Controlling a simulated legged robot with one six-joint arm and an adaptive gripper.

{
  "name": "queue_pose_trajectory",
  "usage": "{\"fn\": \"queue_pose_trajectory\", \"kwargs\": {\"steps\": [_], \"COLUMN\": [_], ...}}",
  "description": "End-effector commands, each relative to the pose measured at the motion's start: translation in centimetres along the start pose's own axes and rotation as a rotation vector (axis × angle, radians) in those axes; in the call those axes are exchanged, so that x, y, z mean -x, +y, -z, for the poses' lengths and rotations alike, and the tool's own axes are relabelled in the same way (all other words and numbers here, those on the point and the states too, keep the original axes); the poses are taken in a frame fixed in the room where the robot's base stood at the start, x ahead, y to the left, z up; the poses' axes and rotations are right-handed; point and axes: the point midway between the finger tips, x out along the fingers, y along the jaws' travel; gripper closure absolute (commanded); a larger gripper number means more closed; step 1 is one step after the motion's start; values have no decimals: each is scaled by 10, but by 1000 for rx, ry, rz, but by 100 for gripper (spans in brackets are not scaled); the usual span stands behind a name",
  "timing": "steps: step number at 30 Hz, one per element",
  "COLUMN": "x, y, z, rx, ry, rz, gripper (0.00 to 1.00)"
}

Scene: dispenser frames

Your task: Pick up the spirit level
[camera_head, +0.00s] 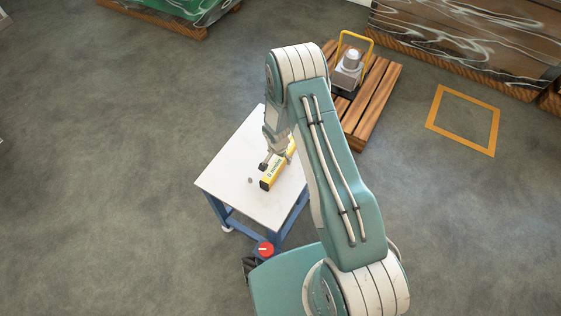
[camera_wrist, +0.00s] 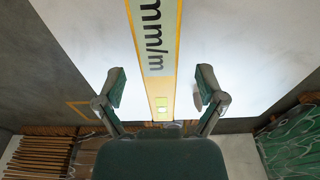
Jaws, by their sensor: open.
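The spirit level (camera_head: 272,177) is a yellow bar with a pale face, lying on a white-topped table (camera_head: 228,174) with a blue frame. My arm hides part of it in the head view. In the wrist view the level (camera_wrist: 157,60) runs from the top edge down between my fingers, showing large "mm/m" lettering and a small greenish window near its lower end. My gripper (camera_wrist: 160,88) is open, with one finger on each side of the level and a visible gap on both sides. The gripper (camera_head: 277,160) also shows over the table in the head view.
A small light disc (camera_head: 250,180) lies on the table left of the level. A wooden pallet (camera_head: 375,98) bearing a grey device with a yellow handle stands behind the table. An orange square (camera_head: 464,121) marks the floor at right. Floor at left is clear.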

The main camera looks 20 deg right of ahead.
Motion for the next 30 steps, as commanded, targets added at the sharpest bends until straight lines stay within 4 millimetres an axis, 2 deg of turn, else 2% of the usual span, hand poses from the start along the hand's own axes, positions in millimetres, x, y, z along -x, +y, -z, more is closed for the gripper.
{"fn": "queue_pose_trajectory", "kwargs": {"steps": [3,6,13,14,15,17,18,19,20,30], "x": [-17,-24,-26,-26,-26,-26,-26,-25,-26,-24], "y": [0,0,0,0,0,0,0,0,0,0], "z": [1,1,1,1,1,1,1,1,1,1], "rx": [-1,0,0,0,0,-1,0,0,0,-1], "ry": [-1,0,1,1,1,1,1,1,1,1], "rz": [0,1,1,1,1,1,1,1,1,1], "gripper": [11,11,11,16,34,60,78,92,100,100]}}
